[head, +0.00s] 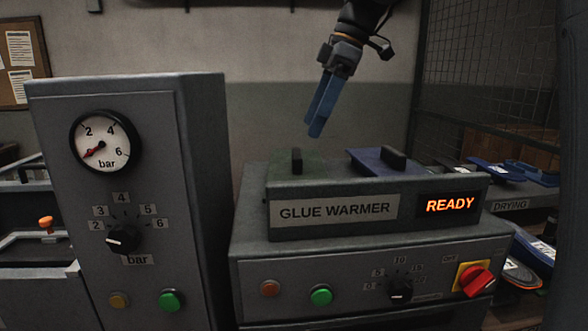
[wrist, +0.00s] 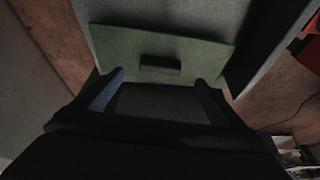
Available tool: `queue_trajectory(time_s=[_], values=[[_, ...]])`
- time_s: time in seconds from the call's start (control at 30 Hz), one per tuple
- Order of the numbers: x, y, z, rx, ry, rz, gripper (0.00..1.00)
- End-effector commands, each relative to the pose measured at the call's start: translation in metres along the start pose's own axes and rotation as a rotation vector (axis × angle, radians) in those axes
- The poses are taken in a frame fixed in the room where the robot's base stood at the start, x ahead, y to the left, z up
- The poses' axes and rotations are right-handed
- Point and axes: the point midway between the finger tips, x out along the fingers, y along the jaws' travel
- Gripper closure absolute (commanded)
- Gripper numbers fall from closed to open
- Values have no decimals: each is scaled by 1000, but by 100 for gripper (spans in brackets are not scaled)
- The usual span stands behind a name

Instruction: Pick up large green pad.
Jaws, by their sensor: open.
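The large green pad (head: 325,165) lies in the glue warmer's top on the left side, a flat dark green plate with a black upright handle (head: 297,160). In the wrist view the green pad (wrist: 205,53) shows whole, with its dark handle (wrist: 160,64) at the middle. My gripper (head: 316,118) hangs above the warmer, over the green pad, pointing down and tilted. Its two blue fingers are apart with nothing between them. In the wrist view the fingertips (wrist: 158,80) frame the handle from either side, short of it.
A blue pad (head: 368,162) with a black handle lies to the right in the glue warmer (head: 480,187), whose display reads READY. A tall grey cabinet (head: 205,130) with a pressure gauge stands at left. A drying shelf (head: 525,203) with blue pads is at right.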

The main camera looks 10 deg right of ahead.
Motion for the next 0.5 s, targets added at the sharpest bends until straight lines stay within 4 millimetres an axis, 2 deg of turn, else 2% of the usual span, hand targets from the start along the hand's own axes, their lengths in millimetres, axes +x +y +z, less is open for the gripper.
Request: queue_trajectory(time_s=[0.37, 0.5], values=[[34, -3, -4, -5, 0, -5, 8], [53, -5, -4, -4, -1, -7, 8]])
